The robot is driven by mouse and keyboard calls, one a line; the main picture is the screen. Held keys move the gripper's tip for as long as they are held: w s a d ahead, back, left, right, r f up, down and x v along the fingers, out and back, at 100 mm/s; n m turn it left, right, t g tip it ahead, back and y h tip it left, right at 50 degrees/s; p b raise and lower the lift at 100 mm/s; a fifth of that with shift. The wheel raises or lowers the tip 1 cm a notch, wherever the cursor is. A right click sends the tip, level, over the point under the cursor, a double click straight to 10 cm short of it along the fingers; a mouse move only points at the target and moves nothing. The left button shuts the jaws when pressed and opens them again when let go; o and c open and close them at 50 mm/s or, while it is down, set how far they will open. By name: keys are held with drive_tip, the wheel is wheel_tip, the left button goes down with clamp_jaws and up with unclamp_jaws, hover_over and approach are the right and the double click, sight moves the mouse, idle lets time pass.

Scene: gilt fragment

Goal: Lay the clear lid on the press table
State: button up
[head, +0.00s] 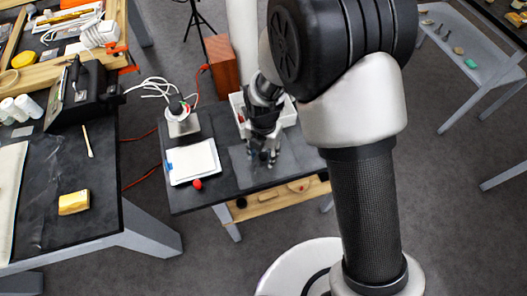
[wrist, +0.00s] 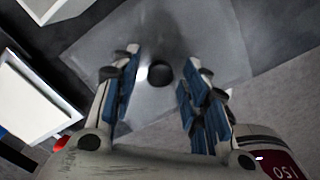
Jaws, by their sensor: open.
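The clear lid (wrist: 200,35) is a see-through square sheet with a round black knob (wrist: 159,74) at its middle. In the head view the lid (head: 240,158) shows as a paler grey patch on the right part of a small dark table (head: 215,127). My gripper (wrist: 160,80) is open above the lid, with its blue-padded fingers on either side of the knob. Gaps show between the knob and both fingers. In the head view my gripper (head: 262,158) hides the knob. I cannot tell for certain which table is the press table.
A white board (head: 193,162), a red ball (head: 197,184) and a lamp-like device (head: 182,122) stand left of the lid. A white tray (head: 288,112) is behind my gripper. A cluttered bench (head: 105,190) is at left; a pale table (head: 445,50) is at upper right.

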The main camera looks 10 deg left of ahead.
sight(264, 155)
wheel_tip(264, 155, up, 12)
drive_tip(key=p, duration=0.3)
drive_tip(key=shift+r+p, duration=0.2)
drive_tip(key=shift+p, duration=0.15)
drive_tip(key=s+d+r+m+t, duration=0.2)
drive_tip(key=d+r+m, duration=1)
drive_tip(key=r+m, duration=0.2)
drive_tip(key=s+d+r+m+t, duration=0.1)
drive_tip(key=s+d+r+m, duration=0.2)
drive_tip(key=s+d+m, duration=0.3)
drive_tip(key=s+d+r+m+t, duration=0.1)
drive_tip(key=s+d+r+m, duration=0.2)
drive_tip(key=m, duration=1)
drive_tip(key=s+d, duration=0.2)
drive_tip(key=s, duration=0.1)
drive_tip(key=shift+s+d+r+t, duration=0.25)
drive_tip(key=shift+s+d+t, duration=0.05)
drive_tip(key=shift+s+d, duration=0.1)
